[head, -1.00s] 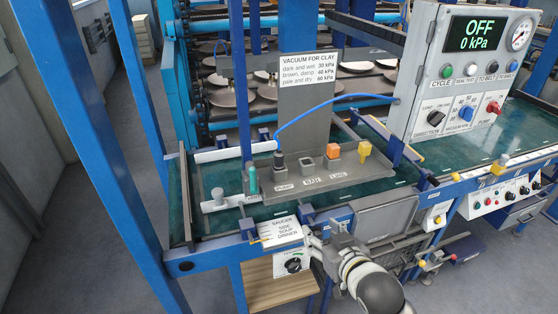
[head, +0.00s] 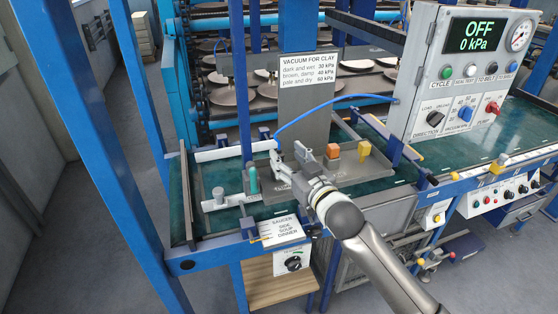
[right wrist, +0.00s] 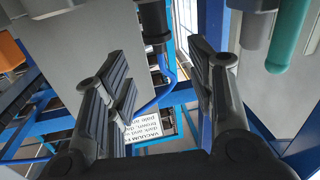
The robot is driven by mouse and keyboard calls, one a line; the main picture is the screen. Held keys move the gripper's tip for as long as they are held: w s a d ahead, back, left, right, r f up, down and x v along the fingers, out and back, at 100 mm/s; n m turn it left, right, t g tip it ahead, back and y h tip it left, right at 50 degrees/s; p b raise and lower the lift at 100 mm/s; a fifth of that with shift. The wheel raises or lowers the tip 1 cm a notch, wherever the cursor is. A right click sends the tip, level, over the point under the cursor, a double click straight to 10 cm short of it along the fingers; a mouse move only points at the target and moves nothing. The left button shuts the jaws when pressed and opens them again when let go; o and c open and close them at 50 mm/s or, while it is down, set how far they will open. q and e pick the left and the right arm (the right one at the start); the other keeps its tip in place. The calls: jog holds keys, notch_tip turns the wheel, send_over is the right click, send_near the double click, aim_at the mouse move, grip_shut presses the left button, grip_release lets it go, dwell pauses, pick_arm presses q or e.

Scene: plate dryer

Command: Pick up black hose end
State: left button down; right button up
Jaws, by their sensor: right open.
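The black hose end (right wrist: 154,24) shows at the top of the right wrist view, with the blue hose (right wrist: 166,72) running from it. It lies between the lines of my right gripper's two fingers, near their tips, and is not clasped. In the head view my right gripper (head: 289,160) is open over the grey holder plate (head: 350,178) and largely hides the hose end. The blue hose (head: 312,113) arcs from there to the right. My left gripper is in neither view.
A teal-handled tool (head: 252,179) stands left of the gripper; it also shows in the right wrist view (right wrist: 288,38). An orange block (head: 333,151) and a yellow piece (head: 364,149) stand to its right. A sign board (head: 309,72) rises behind. The control box (head: 470,75) is at right.

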aim_at(280, 151)
jog(key=shift+w+a, duration=0.2)
jog(key=shift+w, duration=0.2)
jog(key=shift+f+p+x, duration=0.1)
jog(key=shift+p+x, duration=0.35)
jog(key=shift+x, duration=0.65)
jog(key=shift+f+p+x, duration=0.15)
jog(key=shift+p+x, duration=0.25)
jog(key=shift+x, duration=0.65)
jog(key=c, duration=1.1)
